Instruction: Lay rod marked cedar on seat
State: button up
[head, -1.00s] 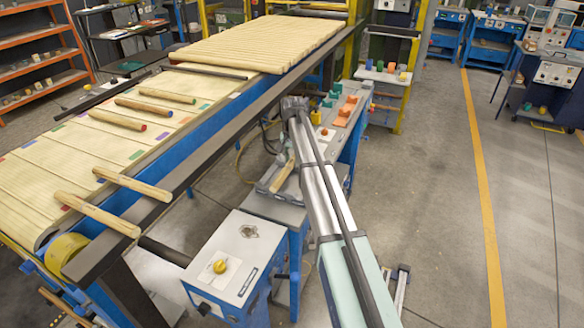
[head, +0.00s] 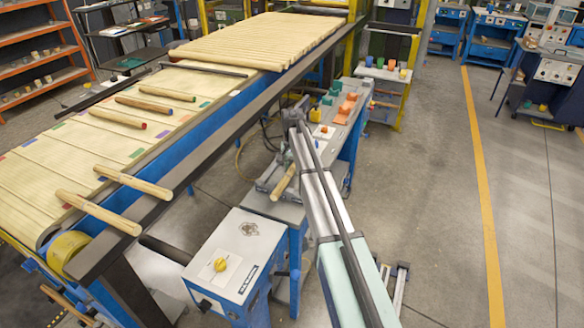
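A short pale wooden rod (head: 283,183) shows just left of my arm, slanted over a grey fixture (head: 262,186) on the bench. I cannot tell whether the rod rests on the fixture or is held above it. The fixture may be the seat; no label shows. My arm reaches over the bench, and its links hide my gripper. Several other rods lie apart on the conveyor, among them a near one (head: 98,212), one behind it (head: 132,181) and a red-ended one (head: 117,118). No cedar marking is readable on any rod.
The conveyor (head: 60,160) with its dark side rail runs along the left, with a packed row of rods (head: 260,40) at the back. A control box with a yellow knob (head: 221,264) stands in front. Orange blocks (head: 346,105) sit on the bench.

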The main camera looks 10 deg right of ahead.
aim_at(292, 168)
dwell(0.3)
notch_tip(292, 168, up, 13)
jog(key=b, duration=0.2)
dwell(0.3)
